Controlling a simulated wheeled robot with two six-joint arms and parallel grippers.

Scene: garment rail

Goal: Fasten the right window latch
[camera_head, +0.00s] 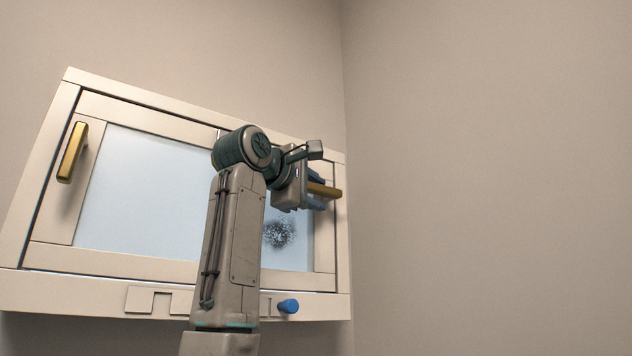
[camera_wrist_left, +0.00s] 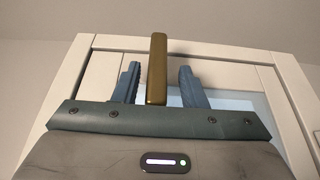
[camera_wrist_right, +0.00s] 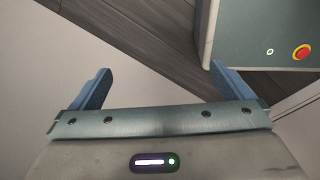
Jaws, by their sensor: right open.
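The right window latch (camera_head: 329,190) is a gold bar handle on the right side of the window (camera_head: 150,195). In the head view it lies nearly level, pointing right. My left gripper (camera_head: 312,189) is at this latch, partly hidden behind its own wrist. In the left wrist view the latch bar (camera_wrist_left: 157,70) stands between the two blue fingers of that gripper, with gaps on both sides. The left gripper is open. My right gripper (camera_wrist_right: 162,78) shows only in its wrist view, open and empty, away from the window.
A second gold latch (camera_head: 72,152) stands upright on the window's left side. A blue knob (camera_head: 288,306) sticks out from the sill (camera_head: 70,290). A dark speckled patch (camera_head: 279,233) is on the glass. A bare wall (camera_head: 480,180) lies to the right.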

